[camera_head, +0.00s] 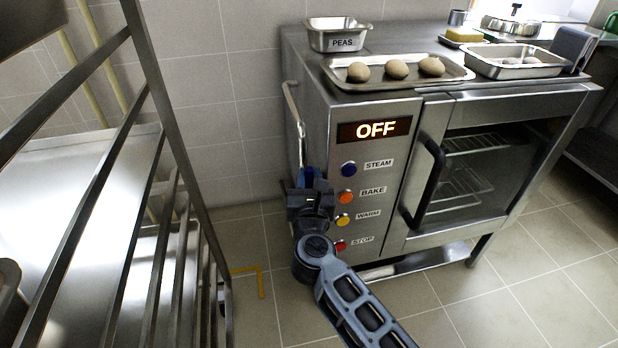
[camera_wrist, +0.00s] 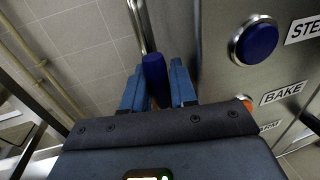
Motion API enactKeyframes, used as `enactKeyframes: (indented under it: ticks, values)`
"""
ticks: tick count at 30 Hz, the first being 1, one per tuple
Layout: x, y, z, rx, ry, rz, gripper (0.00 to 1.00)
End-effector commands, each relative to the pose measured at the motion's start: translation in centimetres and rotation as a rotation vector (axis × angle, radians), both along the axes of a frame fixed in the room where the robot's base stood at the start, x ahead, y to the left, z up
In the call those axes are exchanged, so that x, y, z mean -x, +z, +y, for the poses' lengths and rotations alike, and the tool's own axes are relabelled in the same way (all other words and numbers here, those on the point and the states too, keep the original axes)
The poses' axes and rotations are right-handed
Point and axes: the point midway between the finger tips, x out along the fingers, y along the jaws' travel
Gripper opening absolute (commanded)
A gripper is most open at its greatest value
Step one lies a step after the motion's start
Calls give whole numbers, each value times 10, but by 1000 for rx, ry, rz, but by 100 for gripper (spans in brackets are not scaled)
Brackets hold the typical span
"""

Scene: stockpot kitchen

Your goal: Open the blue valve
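The blue valve handle (camera_wrist: 154,72) stands upright between the two blue fingers of my gripper (camera_wrist: 156,90) in the wrist view. In the head view my gripper (camera_head: 307,178) is at the oven's left side, low on the metal pipe (camera_head: 291,105). There the valve is small and hard to tell apart from the blue fingers. The pipe also shows behind the handle in the wrist view (camera_wrist: 138,25). The valve's base is hidden by my gripper.
The oven (camera_head: 385,200) reads OFF and has several buttons beside my gripper, including a blue STEAM button (camera_head: 348,169). On top are a PEAS pan (camera_head: 337,25) and a dough tray (camera_head: 355,85). A metal rack (camera_head: 165,100) stands close at left. Floor is clear in front.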

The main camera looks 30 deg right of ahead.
Motion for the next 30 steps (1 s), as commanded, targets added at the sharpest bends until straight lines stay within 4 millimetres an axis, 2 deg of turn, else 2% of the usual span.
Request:
enactKeyframes:
  ticks: [1, 5, 20, 26, 30]
  values:
    - [1, -1, -1, 0, -2, 2, 31]
    - [0, -1, -1, 1, -2, 2, 43]
    - [-1, 1, 1, 31, -2, 7, 43]
    - [-7, -4, 18, 254, 0, 80, 43]
    - [-12, -13, 36, 512, 3, 165, 43]
